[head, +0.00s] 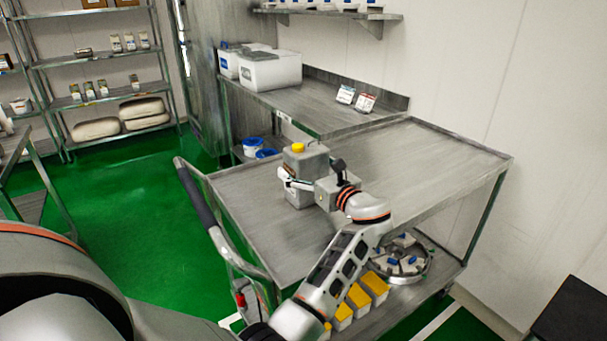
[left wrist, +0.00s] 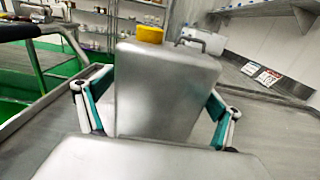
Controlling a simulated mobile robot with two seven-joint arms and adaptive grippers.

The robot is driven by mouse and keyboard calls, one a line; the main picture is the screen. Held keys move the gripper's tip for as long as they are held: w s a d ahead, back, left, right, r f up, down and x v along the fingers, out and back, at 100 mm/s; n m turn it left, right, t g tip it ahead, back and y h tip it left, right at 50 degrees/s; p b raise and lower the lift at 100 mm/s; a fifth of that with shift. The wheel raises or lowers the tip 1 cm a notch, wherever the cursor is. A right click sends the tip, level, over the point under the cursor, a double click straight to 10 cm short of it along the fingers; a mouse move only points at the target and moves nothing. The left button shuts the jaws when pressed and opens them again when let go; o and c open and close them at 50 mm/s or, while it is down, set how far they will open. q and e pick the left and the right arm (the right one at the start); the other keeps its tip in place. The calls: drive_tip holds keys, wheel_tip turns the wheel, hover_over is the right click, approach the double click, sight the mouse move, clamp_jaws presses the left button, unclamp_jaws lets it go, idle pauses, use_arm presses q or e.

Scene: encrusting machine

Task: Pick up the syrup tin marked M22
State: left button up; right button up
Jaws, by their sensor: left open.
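A grey metal tin (head: 308,160) with a yellow cap stands upright on the top shelf of a steel cart (head: 420,160), near its far-left side. No M22 marking is readable on it. My left gripper (head: 301,184) is at the tin, coming from the right in the head view. In the left wrist view the tin (left wrist: 165,85) stands between the two teal-lined fingers, one on each side. The left gripper is open; whether a finger touches the tin cannot be told. My right gripper is not in view.
The cart top is otherwise bare, with a raised rim. Yellow-lidded containers (head: 358,296) and a round machine part (head: 405,262) sit on its lower shelf. A steel table (head: 320,110) behind carries white bins (head: 270,70) and two small cards (head: 365,103). A dark handle (head: 197,195) borders the cart's left.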

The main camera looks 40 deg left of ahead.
use_arm(q)
drive_tip(key=shift+d+r, duration=0.1)
drive_tip(key=shift+c, duration=1.4)
drive_tip(key=c, duration=1.9)
drive_tip(key=shift+r, duration=0.2)
